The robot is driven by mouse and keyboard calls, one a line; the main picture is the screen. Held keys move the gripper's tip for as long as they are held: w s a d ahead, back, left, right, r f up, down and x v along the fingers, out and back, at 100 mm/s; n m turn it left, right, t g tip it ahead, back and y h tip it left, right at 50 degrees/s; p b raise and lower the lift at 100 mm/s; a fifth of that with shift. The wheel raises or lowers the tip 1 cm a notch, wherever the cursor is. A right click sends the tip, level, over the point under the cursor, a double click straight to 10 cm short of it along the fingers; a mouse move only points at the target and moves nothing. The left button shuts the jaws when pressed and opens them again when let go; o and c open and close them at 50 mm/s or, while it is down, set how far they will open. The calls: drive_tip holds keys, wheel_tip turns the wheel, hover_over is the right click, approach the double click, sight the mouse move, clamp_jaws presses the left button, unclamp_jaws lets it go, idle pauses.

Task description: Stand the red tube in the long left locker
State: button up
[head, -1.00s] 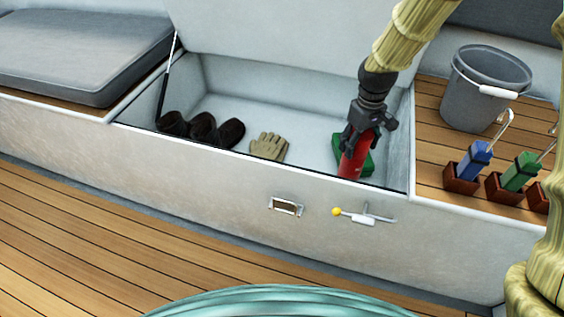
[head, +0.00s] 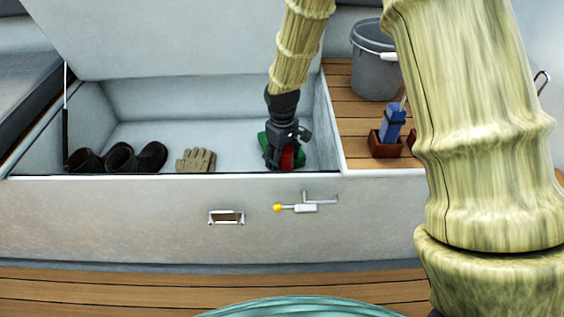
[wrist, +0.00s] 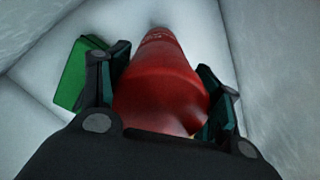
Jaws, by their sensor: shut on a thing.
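The red tube (wrist: 160,85) is between the fingers of my gripper (wrist: 163,95) in the wrist view, its far end pointing down toward the pale locker floor. In the head view my gripper (head: 285,155) is inside the open long locker (head: 130,205), near its right end. Only a small part of the red tube (head: 287,160) shows there; the locker's front wall hides its lower part. I cannot tell whether the tube touches the floor. A green object (head: 265,142) is just behind my gripper; it also shows left of the tube in the wrist view (wrist: 72,75).
Inside the locker lie dark boots (head: 118,158) at the left and a beige glove (head: 196,160) in the middle. The raised lid (head: 170,35) stands behind. A grey bucket (head: 375,65) and a blue-handled item (head: 393,122) in a holder sit on the slatted bench at right.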

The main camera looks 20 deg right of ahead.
drive_tip(key=shift+f, duration=0.5)
drive_tip(key=o, duration=1.8)
wheel_tip(320, 180, up, 12)
drive_tip(key=p, duration=0.5)
